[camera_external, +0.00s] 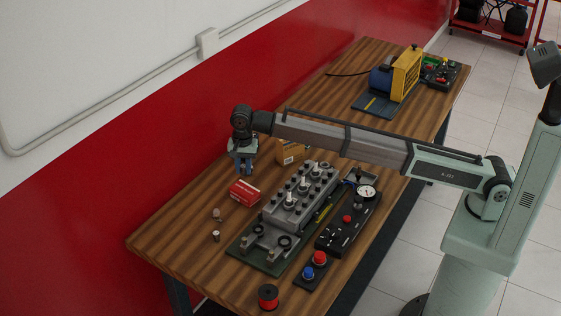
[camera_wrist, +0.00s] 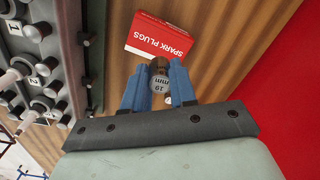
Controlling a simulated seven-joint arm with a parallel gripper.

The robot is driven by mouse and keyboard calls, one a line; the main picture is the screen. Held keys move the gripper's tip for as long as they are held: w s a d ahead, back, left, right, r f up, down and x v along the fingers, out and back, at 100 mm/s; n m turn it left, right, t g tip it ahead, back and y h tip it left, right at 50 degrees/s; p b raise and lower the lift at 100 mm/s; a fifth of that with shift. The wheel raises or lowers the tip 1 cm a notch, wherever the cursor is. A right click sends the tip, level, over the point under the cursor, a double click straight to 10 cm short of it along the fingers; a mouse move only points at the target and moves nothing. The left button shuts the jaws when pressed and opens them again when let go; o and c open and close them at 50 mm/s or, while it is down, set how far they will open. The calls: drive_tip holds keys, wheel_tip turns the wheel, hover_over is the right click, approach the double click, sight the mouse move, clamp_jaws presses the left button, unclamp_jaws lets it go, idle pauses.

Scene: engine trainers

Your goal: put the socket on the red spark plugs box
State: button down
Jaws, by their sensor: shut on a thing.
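The red spark plugs box (camera_external: 245,192) lies on the wooden table, left of the engine block. It also shows in the wrist view (camera_wrist: 158,36), with its white "SPARK PLUGS" lettering facing up. My gripper (camera_external: 243,170) is above the table, just over or behind the box. In the wrist view my gripper (camera_wrist: 158,74) has its blue fingers shut on the socket (camera_wrist: 159,84), a small cylinder with a brown end and a "19 mm" label. The socket appears just short of the box's near edge in that view. It is too small to make out in the external view.
The engine block trainer (camera_external: 285,218) stands right of the box. A cardboard box (camera_external: 292,152) is behind it. Two small parts (camera_external: 216,236) lie on the table in front. A red spool (camera_external: 268,296) is near the front edge. The table's left side is mostly clear.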

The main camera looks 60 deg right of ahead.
sight(245, 189)
drive_tip(key=shift+f, duration=3.2)
drive_tip(key=c, duration=0.9)
unclamp_jaws()
drive_tip(key=shift+f, duration=0.1)
wheel_tip(245, 189, up, 12)
drive_tip(key=shift+s+r, duration=0.1)
drive_tip(key=shift+r, duration=0.05)
